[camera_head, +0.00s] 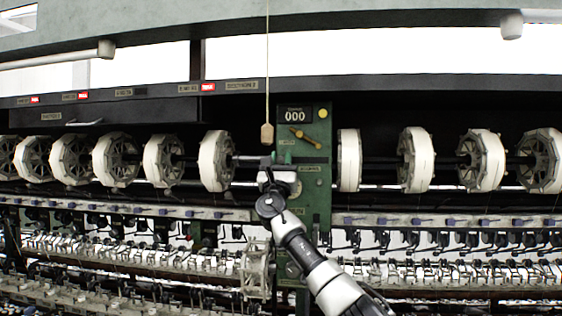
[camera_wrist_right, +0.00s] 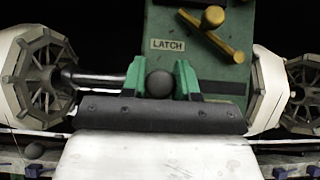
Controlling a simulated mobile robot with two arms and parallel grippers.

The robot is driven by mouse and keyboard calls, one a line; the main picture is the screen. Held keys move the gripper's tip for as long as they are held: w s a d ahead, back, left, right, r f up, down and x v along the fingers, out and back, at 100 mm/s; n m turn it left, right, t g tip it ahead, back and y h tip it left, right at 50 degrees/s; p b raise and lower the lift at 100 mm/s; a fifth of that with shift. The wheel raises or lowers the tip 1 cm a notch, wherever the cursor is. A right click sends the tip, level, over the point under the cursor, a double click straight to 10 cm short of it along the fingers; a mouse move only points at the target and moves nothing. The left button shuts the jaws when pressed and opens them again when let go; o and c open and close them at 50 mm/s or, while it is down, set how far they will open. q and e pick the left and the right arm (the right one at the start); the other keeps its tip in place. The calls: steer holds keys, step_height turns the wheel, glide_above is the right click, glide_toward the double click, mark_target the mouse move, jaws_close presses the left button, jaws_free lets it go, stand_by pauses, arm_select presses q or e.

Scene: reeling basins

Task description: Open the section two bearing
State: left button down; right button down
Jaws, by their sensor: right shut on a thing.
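My right gripper (camera_head: 281,160) reaches up to the left edge of the green panel (camera_head: 318,210), where the reel shaft meets it. In the right wrist view, its two green fingers (camera_wrist_right: 159,80) are shut on a dark round knob (camera_wrist_right: 159,84). The knob sits near the end of the steel shaft (camera_wrist_right: 95,78). The gripper hides most of the bearing there, so I cannot tell whether it is open.
White reels (camera_head: 215,160) line the shaft left of the panel, and more reels (camera_head: 417,160) stand to its right. A wooden pull (camera_head: 267,134) hangs on a cord just above my gripper. A counter (camera_head: 295,115) reads 000. Rows of small fittings (camera_head: 130,255) run below.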

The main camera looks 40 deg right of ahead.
steer(key=shift+s+d+f, duration=0.15)
steer(key=shift+d, duration=0.05)
steer(key=s+d+b, duration=0.2)
steer(key=b, duration=0.1)
steer(key=shift+s+f, duration=0.2)
steer(key=shift+s, duration=0.05)
steer(key=s+d, duration=0.1)
steer(key=s, duration=0.1)
steer(key=s+d, duration=0.2)
steer(key=s+d+b, duration=0.1)
steer(key=s+d, duration=0.1)
steer(key=shift+s+r, duration=0.1)
steer(key=shift+r, duration=0.2)
steer(key=shift+a, duration=0.2)
steer(key=c, duration=0.9)
jaws_free()
steer(key=b+v, duration=0.6)
steer(key=v, duration=0.4)
steer(key=shift+a+f+b, duration=0.25)
steer(key=shift+b, duration=0.05)
